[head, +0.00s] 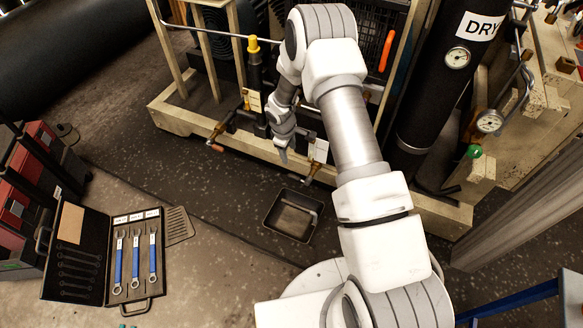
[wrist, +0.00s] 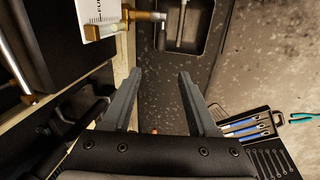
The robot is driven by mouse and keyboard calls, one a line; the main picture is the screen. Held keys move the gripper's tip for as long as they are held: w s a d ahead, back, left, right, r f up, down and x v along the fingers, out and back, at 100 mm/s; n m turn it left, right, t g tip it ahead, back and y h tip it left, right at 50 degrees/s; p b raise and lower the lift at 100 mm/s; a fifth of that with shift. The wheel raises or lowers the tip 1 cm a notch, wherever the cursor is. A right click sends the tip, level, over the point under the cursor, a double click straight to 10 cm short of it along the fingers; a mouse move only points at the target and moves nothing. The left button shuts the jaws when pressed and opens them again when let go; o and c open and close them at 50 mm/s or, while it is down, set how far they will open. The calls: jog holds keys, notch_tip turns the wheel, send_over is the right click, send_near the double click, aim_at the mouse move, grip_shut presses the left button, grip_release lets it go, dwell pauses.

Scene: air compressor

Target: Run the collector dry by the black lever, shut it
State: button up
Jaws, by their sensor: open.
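My gripper (head: 283,152) hangs at the front of the wooden frame, beside the low pipework. In the wrist view its two fingers (wrist: 159,72) are spread, with nothing between them. A brass drain fitting (head: 308,178) sticks out below a white tag (head: 318,150). In the wrist view the brass fitting (wrist: 140,17) is above and left of the fingertips, apart from them. A black drip tray (head: 293,215) lies on the floor in front of the frame; its corner (wrist: 205,45) shows in the wrist view.
A yellow-capped black pipe (head: 255,65) stands left of my arm. Another valve with a reddish handle (head: 216,148) sits low on the left. The black DRY tank (head: 435,100) stands right of my arm. An open tool case (head: 108,250) lies on the floor at left.

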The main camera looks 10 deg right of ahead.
aim_at(293, 176)
jog(key=b+x, duration=0.3)
jog(key=x, duration=0.6)
jog(key=b+x, duration=0.3)
jog(key=x, duration=0.6)
jog(key=shift+s+a+f, duration=0.15)
jog(key=shift+a+f, duration=0.05)
jog(key=shift+f, duration=0.15)
jog(key=shift+c, duration=0.2)
grip_shut()
dwell(0.4)
